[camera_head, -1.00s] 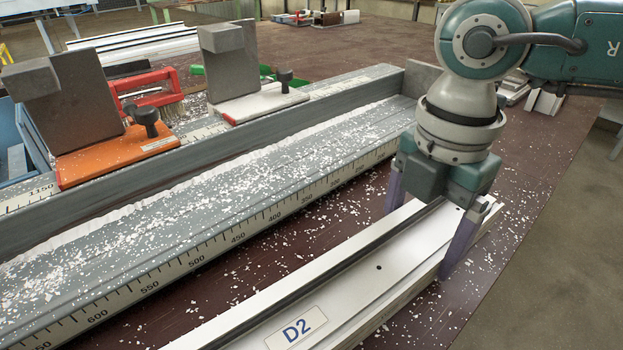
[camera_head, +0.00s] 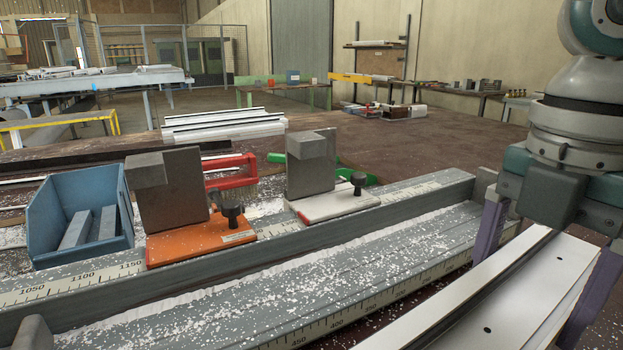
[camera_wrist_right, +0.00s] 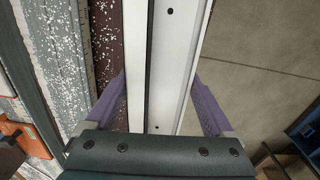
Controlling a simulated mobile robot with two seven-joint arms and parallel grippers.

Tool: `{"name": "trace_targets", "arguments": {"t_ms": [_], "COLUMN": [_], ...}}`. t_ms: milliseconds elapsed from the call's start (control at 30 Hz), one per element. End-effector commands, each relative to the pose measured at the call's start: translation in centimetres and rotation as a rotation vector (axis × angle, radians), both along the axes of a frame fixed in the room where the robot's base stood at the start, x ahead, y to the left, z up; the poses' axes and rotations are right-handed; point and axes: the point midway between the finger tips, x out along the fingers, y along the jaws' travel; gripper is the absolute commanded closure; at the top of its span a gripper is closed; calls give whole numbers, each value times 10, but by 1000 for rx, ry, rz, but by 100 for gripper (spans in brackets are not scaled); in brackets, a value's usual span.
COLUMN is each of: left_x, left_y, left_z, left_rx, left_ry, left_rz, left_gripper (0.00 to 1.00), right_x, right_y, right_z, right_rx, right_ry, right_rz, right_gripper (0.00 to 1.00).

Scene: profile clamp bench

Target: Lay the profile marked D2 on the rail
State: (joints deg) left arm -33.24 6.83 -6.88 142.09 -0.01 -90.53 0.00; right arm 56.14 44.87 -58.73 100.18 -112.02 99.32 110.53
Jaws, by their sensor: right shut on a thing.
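The long white profile (camera_head: 530,290) with a dark groove runs along the near side of the rail, lower right in the head view. It also fills the middle of the right wrist view (camera_wrist_right: 180,60). Its D2 label is out of view. My right gripper (camera_head: 545,275) is shut across the profile, one purple finger on each side. The grey rail (camera_head: 340,290) with a printed scale lies beside the profile, apart from it, and is strewn with white chips. Whether the profile touches the bench is not clear. My left gripper is not in view.
A stop with an orange base (camera_head: 200,243) and one with a white base (camera_head: 335,204) stand behind the rail's channel. A red brush (camera_head: 232,172) lies behind them. A blue bin (camera_head: 80,225) holds grey bars. White chips lie along the rail.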

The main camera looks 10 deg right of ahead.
Motion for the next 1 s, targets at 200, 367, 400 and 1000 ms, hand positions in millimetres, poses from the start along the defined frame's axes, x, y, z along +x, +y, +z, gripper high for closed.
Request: {"name": "trace_targets", "arguments": {"t_ms": [200,367,400,1000], "left_x": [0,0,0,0], "left_y": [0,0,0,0], "left_z": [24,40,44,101], "left_rx": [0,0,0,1], "left_ry": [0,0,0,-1], "left_rz": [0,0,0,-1], "left_gripper": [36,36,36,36], "right_x": [1,1,0,-7], "right_y": [8,13,15,30], "right_z": [41,69,76,181], "right_rx": [11,16,16,7], "right_ry": [-7,-12,-13,-33], "right_rz": [514,964,1076,2768], "right_gripper": [100,100,100,100]}}
